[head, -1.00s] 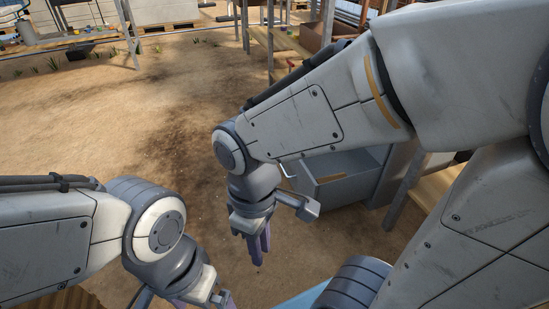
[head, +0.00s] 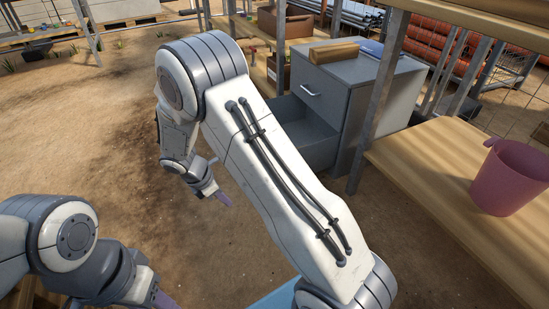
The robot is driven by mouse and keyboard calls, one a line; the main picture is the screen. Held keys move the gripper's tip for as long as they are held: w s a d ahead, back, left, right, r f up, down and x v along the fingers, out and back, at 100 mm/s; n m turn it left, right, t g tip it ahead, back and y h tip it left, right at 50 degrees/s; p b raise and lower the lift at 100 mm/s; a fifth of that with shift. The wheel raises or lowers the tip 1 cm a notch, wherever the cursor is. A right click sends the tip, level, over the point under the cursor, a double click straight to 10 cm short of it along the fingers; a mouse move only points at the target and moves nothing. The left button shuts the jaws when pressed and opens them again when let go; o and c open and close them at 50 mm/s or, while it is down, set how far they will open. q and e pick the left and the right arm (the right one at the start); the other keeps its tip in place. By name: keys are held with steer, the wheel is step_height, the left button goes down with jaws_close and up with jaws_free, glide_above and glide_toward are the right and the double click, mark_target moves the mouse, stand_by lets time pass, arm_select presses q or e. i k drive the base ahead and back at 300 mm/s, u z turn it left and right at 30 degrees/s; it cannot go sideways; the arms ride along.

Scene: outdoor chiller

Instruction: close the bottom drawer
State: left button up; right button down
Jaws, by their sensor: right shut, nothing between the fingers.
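A grey drawer cabinet (head: 385,92) stands on the sandy ground right of centre. Its upper drawer front with a light handle (head: 311,90) is flush with the body. The bottom drawer (head: 308,150) is pulled out to the left, and my right arm hides part of it.
A wooden block (head: 334,52) lies on the cabinet. A wooden table (head: 430,165) with a pink bucket (head: 510,178) is at the right; its metal post stands beside the cabinet. Shelving with brown boxes (head: 286,22) is behind. Open sand (head: 80,130) lies to the left.

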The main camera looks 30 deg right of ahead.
mark_target(303, 126)
steer(key=z, duration=0.8)
steer(key=i, duration=0.95)
steer(key=u, duration=0.55)
